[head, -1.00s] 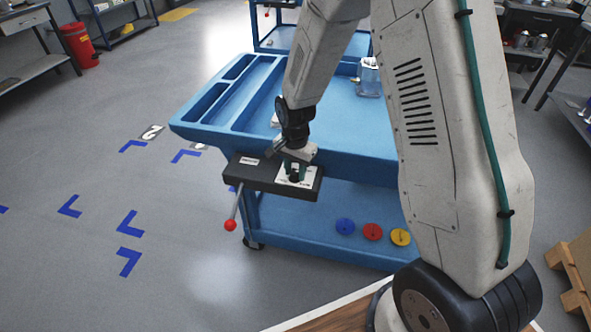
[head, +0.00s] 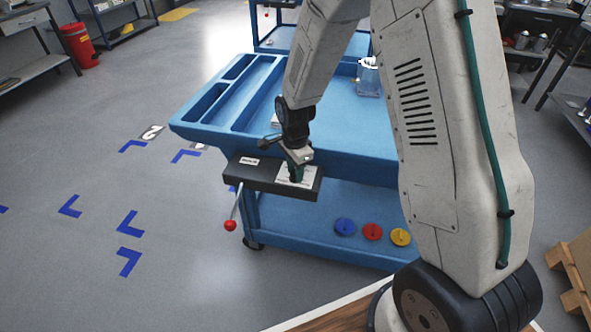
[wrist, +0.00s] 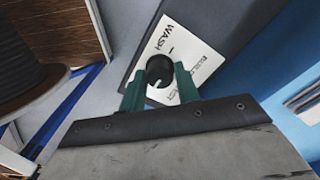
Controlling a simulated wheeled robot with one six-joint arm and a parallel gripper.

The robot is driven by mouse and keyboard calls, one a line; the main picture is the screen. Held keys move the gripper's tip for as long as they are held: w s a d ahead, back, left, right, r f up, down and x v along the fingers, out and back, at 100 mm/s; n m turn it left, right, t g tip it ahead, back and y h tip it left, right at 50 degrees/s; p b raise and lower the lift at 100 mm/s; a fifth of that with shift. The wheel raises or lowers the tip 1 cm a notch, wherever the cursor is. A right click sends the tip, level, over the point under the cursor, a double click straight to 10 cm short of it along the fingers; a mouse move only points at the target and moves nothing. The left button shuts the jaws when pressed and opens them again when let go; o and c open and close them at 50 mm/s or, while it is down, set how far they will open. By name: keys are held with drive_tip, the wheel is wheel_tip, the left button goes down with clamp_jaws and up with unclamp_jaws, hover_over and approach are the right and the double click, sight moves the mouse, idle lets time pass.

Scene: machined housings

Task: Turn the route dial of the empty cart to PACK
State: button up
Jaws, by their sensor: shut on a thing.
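The blue cart (head: 190,128) stands in front of me. A dark box (head: 262,178) on its near edge carries a white dial plate (head: 299,181), which my gripper partly covers. In the wrist view the round black route dial (wrist: 160,69) sits on the white plate (wrist: 192,44). WASH is readable on the plate; another label is too small to read, and PACK is not visible. A pale mark shows on the dial's lower edge. My gripper (wrist: 160,83) is shut on the dial, one green finger on each side. It also shows in the head view (head: 296,176).
A lever with a red ball (head: 230,225) hangs from the box's left end. Blue, red and yellow discs (head: 372,232) lie on the lower shelf. Another blue cart (head: 275,44) is behind. The floor at left is open.

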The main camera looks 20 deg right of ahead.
drive_tip(key=o, duration=1)
drive_tip(key=shift+c, duration=0.2)
wheel_tip(320, 180, up, 8)
drive_tip(key=shift+f, duration=0.1)
